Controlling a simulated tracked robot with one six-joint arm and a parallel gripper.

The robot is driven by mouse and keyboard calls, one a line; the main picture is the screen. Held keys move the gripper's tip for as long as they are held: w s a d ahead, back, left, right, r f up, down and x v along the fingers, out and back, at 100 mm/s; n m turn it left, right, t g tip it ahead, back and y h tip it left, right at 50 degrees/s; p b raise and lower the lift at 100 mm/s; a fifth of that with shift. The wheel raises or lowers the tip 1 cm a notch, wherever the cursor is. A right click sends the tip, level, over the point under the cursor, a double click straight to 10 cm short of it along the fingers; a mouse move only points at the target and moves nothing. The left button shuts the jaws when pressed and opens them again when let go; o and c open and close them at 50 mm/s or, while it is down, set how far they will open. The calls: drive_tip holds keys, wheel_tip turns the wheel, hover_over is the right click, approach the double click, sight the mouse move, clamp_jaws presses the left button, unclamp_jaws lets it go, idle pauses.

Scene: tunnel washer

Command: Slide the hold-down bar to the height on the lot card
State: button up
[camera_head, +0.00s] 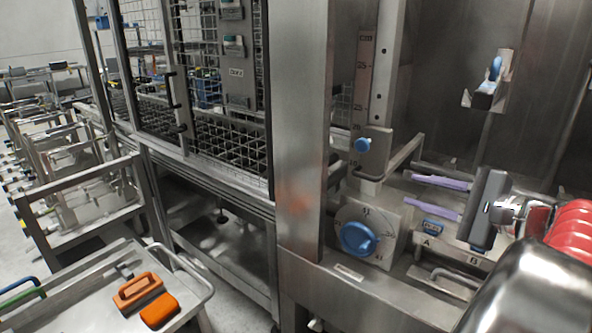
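A vertical scale (364,75) with small marks runs up the steel post right of centre. A metal slider with a blue knob (362,145) sits near its lower end. A grey bar (405,151), which looks like the hold-down bar, runs right from beside the slider. I cannot read its exact height. My gripper (484,212) is at the right, a dark block on my arm, in front of and right of the slider and apart from the knob. Its fingers cannot be told apart. I cannot identify a lot card in this view.
A blue dial knob (359,238) sits on a plate below the slider. Purple strips (440,181) lie in the bay near labels A and B. A metal bracket with a blue part (490,85) is on the back wall. A cart (90,300) with orange items stands at lower left.

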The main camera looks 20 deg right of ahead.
sight(369, 180)
drive_tip(key=shift+w, duration=0.1)
drive_tip(key=shift+x, duration=6.85)
clamp_jaws()
drive_tip(key=shift+a+f, duration=0.1)
